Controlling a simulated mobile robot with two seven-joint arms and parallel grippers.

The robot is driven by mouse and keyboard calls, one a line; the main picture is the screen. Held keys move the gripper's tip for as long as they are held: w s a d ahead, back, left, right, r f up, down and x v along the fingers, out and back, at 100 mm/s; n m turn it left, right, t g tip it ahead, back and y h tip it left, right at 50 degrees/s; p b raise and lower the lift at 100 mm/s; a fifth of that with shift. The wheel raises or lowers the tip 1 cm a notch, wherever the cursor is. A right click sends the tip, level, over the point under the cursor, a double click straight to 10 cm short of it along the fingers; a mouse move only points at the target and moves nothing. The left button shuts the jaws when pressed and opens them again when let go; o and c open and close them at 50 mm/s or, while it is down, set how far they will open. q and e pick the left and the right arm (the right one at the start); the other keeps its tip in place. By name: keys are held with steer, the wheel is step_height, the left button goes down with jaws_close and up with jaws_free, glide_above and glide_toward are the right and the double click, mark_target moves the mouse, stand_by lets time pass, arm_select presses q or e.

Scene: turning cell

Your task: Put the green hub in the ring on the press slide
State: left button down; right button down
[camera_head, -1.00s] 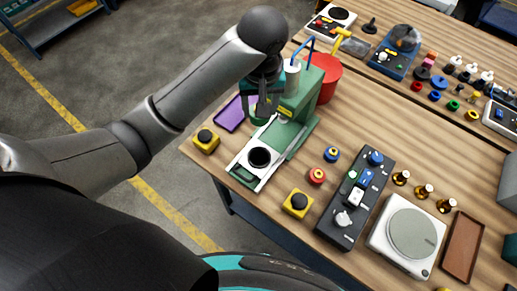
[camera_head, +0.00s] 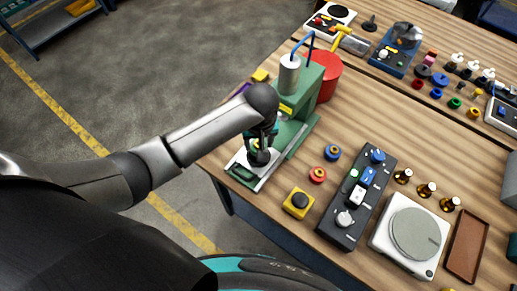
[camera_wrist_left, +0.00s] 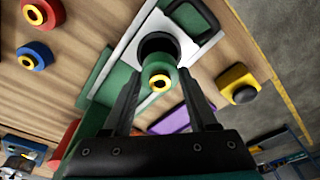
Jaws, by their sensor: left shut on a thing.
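My left gripper (camera_head: 260,143) is over the press slide (camera_head: 266,180) at the front of the green press. In the left wrist view its two fingers (camera_wrist_left: 157,82) are shut on the green hub (camera_wrist_left: 158,68), which has a yellow centre. The black ring (camera_wrist_left: 157,43) on the white slide plate (camera_wrist_left: 186,46) shows just beyond the hub, which overlaps its near edge. I cannot tell how high the hub is above the ring. In the head view my gripper mostly hides hub and ring. My right gripper is not in view.
The green press body (camera_head: 306,88) stands behind the slide, with a red bin (camera_head: 326,78) beside it. A yellow button box (camera_head: 298,202), red hub (camera_head: 317,175), blue hub (camera_head: 332,152) and dark control box (camera_head: 356,200) are to the right. A purple tray (camera_wrist_left: 170,122) lies near the press.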

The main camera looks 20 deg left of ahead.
mark_target(258, 147)
arm_select(q)
steer(key=shift+f+b, duration=0.3)
steer(key=shift+f, duration=1.5)
steer(key=shift+f, duration=0.15)
steer(key=shift+c, duration=0.9)
jaws_free()
steer(key=r, duration=0.4)
steer(key=s+r+p, duration=0.1)
steer(key=r, duration=0.3)
steer(key=r+p, duration=0.1)
steer(key=r, duration=0.3)
steer(key=shift+s+d+r, duration=0.1)
steer(key=shift+s+d, duration=0.2)
steer(key=shift+d, duration=0.1)
